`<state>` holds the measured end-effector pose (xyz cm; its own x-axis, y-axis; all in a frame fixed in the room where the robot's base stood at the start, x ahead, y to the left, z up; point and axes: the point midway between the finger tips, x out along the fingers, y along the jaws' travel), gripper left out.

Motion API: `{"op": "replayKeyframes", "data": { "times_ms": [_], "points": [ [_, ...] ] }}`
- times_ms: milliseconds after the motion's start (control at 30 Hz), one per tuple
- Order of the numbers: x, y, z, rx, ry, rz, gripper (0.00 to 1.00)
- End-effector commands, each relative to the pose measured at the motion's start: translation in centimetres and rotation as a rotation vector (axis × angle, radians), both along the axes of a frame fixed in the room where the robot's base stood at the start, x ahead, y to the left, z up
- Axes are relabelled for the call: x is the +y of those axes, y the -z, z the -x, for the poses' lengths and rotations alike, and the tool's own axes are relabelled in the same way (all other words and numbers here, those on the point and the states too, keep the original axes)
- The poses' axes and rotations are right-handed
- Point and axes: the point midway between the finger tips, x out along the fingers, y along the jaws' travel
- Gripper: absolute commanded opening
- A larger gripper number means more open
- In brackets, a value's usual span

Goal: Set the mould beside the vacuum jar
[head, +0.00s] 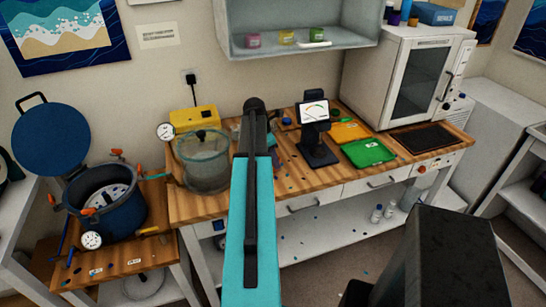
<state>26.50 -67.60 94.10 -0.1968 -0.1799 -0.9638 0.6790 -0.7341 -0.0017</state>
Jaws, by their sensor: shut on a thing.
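The vacuum jar (205,172) is a clear round glass vessel near the left end of the wooden bench. A black fitting sits on its top and a dial gauge (166,131) is at its left. My teal and black arm rises through the middle of the view, just right of the jar. It hides the bench behind it. My gripper and anything in it are hidden behind the arm. I cannot make out a mould for certain. A flat green piece (369,153) and an orange one (349,132) lie on the bench to the right.
A yellow box (194,119) stands behind the jar. A black stand with a lit display (313,113) is right of my arm. A white oven (408,78) and a dark mat (427,138) are at the right. A blue pot (112,205) with its lid raised stands at left.

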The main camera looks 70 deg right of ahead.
Motion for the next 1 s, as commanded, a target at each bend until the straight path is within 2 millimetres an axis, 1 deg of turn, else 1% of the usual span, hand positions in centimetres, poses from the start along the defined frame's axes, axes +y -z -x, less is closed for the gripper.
{"op": "replayKeyframes", "data": {
  "times_ms": [133, 567, 600, 667, 700, 1000],
  "points": [
    [0.0, 0.47, 0.04, 0.0, 0.001, 0.0, 0.21],
    [-0.01, 0.83, 0.08, 0.0, 0.001, 0.0, 0.21],
    [-0.01, 0.79, 0.07, 0.0, 0.001, 0.0, 0.51],
    [-0.01, 0.78, 0.07, 0.0, 0.001, 0.0, 0.61],
    [-0.02, 0.78, 0.08, 0.0, 0.001, 0.0, 0.63],
    [-0.03, 0.71, 0.09, 0.0, 0.001, 0.0, 0.63]
  ]
}}
